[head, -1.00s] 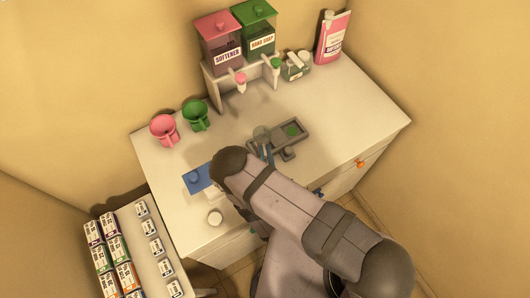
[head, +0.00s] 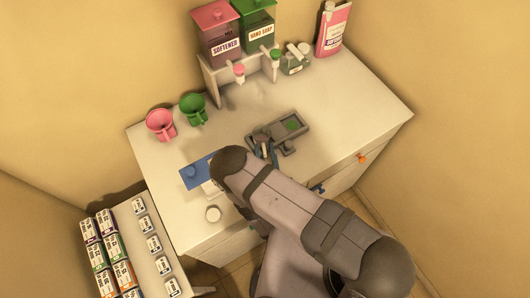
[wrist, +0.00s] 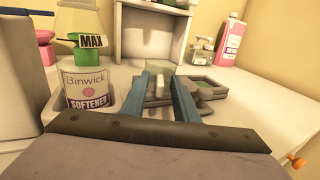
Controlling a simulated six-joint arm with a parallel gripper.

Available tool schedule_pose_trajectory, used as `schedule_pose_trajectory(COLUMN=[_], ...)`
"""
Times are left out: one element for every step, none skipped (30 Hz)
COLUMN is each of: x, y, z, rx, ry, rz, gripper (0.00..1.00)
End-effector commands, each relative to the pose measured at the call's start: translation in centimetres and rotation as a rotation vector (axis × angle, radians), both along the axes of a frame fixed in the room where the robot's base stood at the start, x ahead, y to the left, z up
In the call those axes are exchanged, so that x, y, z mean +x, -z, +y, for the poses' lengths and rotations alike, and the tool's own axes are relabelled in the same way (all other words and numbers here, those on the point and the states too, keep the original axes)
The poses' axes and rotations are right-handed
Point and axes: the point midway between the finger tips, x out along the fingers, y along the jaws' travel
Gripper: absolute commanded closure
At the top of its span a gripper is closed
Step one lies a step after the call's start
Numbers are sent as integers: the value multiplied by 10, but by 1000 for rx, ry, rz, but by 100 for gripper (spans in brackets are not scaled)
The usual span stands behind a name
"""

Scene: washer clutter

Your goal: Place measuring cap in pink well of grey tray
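The grey tray (head: 305,119) lies on the counter in the head view, with a green well (head: 292,125) at its right. It also shows beyond my fingers in the wrist view (wrist: 215,97). My gripper (head: 265,145) is at the tray's left end, its two blue fingers pointing at it. In the wrist view, my fingers (wrist: 167,80) stand a little apart with a pale, see-through piece, the measuring cap (wrist: 162,72), between their tips. It appears held, low over or in the tray's left part. The pink well is hidden by my gripper.
A white softener tub (wrist: 88,88) stands close left of my gripper. A blue mat (head: 195,172) lies left of my arm. Pink (head: 161,124) and green (head: 193,108) cups, and dispensers (head: 222,38), stand behind. The counter right of the tray is clear.

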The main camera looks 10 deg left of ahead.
Motion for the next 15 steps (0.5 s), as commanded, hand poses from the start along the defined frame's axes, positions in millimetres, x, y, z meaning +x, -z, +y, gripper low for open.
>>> schedule_pose_trajectory(x=[0,0,0,0,0,0,0,0,0,-1,-3,-5,-8,-10,-14], y=[0,0,0,0,0,-1,-2,-3,-5,-5,-4,-3,-3,-3,-3], z=[0,0,0,0,0,0,0,0,0,0,0,-1,-2,-3,-4], rx=[0,0,0,0,0,0,0,0,0,0,-1,-3,-3,-3,-3], ry=[0,0,0,0,0,0,0,0,0,-1,-2,-2,-3,-3,-4], rz=[0,0,0,0,0,0,0,0,0,0,1,1,2,2,3], gripper=[73,73,73,73,73,73,73,73,73,73,73,73,73,73,73])
